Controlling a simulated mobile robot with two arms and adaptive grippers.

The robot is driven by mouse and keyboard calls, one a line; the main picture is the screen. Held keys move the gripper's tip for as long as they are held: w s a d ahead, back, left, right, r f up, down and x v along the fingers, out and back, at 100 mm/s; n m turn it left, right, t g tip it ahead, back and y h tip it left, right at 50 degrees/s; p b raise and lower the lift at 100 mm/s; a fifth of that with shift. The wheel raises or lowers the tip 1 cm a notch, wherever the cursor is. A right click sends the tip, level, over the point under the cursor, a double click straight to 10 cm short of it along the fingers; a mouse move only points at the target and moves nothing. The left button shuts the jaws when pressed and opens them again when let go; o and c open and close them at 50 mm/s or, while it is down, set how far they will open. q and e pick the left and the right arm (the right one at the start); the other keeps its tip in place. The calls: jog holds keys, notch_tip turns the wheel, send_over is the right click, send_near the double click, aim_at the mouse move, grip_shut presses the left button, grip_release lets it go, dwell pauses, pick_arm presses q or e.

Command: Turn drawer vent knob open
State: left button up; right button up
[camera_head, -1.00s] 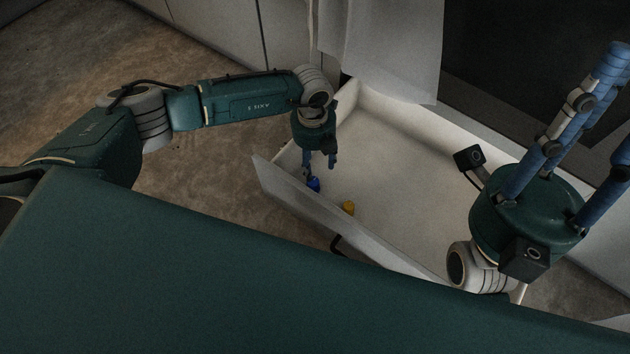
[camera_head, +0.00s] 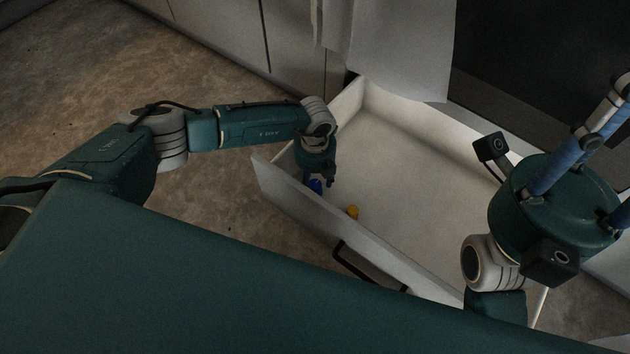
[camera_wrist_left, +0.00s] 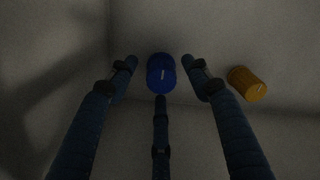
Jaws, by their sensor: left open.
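A blue knob (camera_head: 315,186) stands inside the pulled-out white drawer, near its left front corner. The left wrist view shows it as a round blue cap (camera_wrist_left: 161,73) with a small pale mark. My left gripper (camera_head: 318,180) points down over this knob. Its fingers are open, one on each side of the knob and a third at the near side, and I see no clear contact. A yellow knob (camera_head: 352,212), also in the left wrist view (camera_wrist_left: 247,84), stands to the right, outside the fingers. My right gripper (camera_head: 598,165) is raised at the right, fingers apart, tips cut off.
The drawer (camera_head: 420,170) is otherwise empty. Its front panel (camera_head: 300,205) has a dark handle (camera_head: 365,268). A pale cloth (camera_head: 390,50) hangs behind the drawer, beside a dark cabinet opening (camera_head: 540,70). Bare floor (camera_head: 215,230) lies to the left.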

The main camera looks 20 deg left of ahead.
pick_arm(q)
jog(key=c, duration=1.1)
jog(key=shift+m, duration=0.6)
jog(key=shift+c, duration=0.3)
jog(key=m+p, duration=0.1)
jog(key=m, duration=0.2)
jog(key=shift+w+r, duration=0.1)
jog(key=m, duration=0.9)
jog(key=shift+d+m, duration=0.15)
jog(key=shift+m, duration=0.25)
jog(key=m, duration=0.3)
jog(key=shift+s+d+m, duration=0.1)
jog(key=shift+s+m, duration=0.1)
jog(key=shift+m, duration=0.1)
jog(key=shift+s+d+m, duration=0.1)
jog(key=shift+d+m, duration=0.05)
jog(key=shift+m, duration=0.15)
